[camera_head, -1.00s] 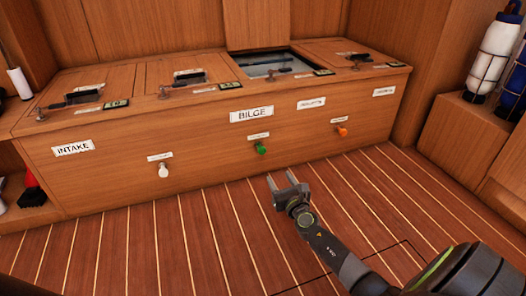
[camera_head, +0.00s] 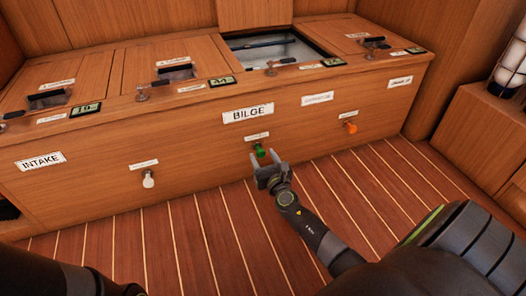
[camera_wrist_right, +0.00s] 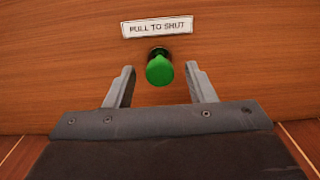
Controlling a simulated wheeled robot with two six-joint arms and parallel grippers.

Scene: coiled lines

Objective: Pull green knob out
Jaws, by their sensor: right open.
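The green knob (camera_head: 259,150) sticks out of the wooden cabinet front, below the BILGE label. In the right wrist view the green knob (camera_wrist_right: 160,68) sits under a small plate reading "PULL TO SHUT" (camera_wrist_right: 157,27). My right gripper (camera_head: 266,159) is open just in front of the knob. In the wrist view its two fingers (camera_wrist_right: 156,88) stand apart to the left and right, a little below the knob's level, with the knob between them in the picture; I see no contact. My left gripper is not visible; only a dark arm part shows at the lower left.
A white knob (camera_head: 148,179) is on the left of the cabinet front and an orange knob (camera_head: 350,127) on the right. The cabinet top has hatches with handles, one open (camera_head: 275,47). The striped floor (camera_head: 190,245) before the cabinet is clear.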

